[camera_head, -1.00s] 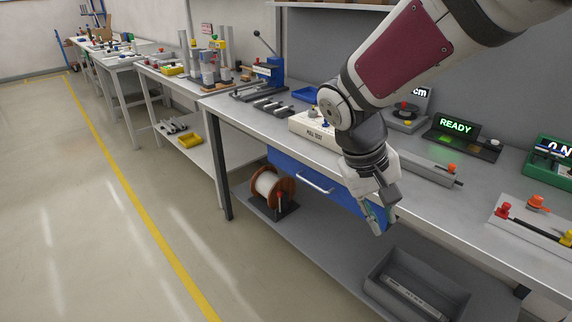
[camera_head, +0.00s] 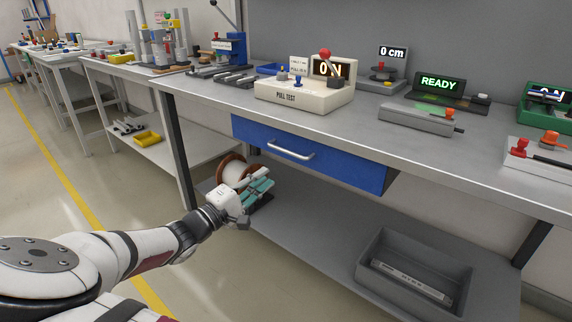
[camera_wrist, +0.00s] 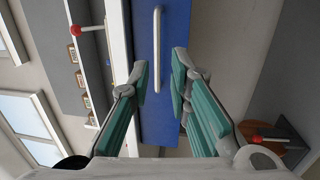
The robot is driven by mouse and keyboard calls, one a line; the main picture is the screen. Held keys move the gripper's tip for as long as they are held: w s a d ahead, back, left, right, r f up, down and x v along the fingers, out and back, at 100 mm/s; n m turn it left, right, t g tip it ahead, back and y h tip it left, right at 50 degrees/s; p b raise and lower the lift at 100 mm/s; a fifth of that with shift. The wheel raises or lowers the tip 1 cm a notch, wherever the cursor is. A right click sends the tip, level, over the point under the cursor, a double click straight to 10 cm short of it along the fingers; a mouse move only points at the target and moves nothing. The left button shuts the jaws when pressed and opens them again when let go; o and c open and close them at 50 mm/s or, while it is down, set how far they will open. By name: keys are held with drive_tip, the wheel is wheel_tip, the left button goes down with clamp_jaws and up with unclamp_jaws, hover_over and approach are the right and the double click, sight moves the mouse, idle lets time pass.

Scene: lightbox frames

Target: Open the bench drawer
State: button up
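The blue bench drawer (camera_head: 340,168) is closed under the bench top, with a silver bar handle (camera_head: 291,150) on its front. In the wrist view the blue drawer front (camera_wrist: 173,112) and its handle (camera_wrist: 157,50) run up and down the picture, the handle above and between the fingertips. My gripper (camera_head: 262,180) is in front of and below the drawer's left part, apart from the handle. In the wrist view my gripper (camera_wrist: 160,78) has its teal-padded fingers spread, with nothing between them.
A grey bin (camera_head: 415,270) sits on the shelf at right. A PULL TEST box (camera_head: 305,95) stands on the bench top (camera_head: 400,140). The floor before the bench is open.

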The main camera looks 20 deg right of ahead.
sight(287, 152)
drive_tip(key=shift+n+t, duration=0.3)
drive_tip(key=shift+t, duration=0.3)
drive_tip(key=b+x, duration=0.1)
drive_tip(key=x, duration=0.3)
drive_tip(key=w+b+x, duration=0.1)
drive_tip(key=b+x, duration=0.1)
drive_tip(key=x, duration=0.2)
drive_tip(key=a+b+x, duration=0.1)
drive_tip(key=x, duration=0.3)
drive_tip(key=shift+w+d, duration=0.35)
drive_tip(key=shift+c, duration=0.3)
clamp_jaws()
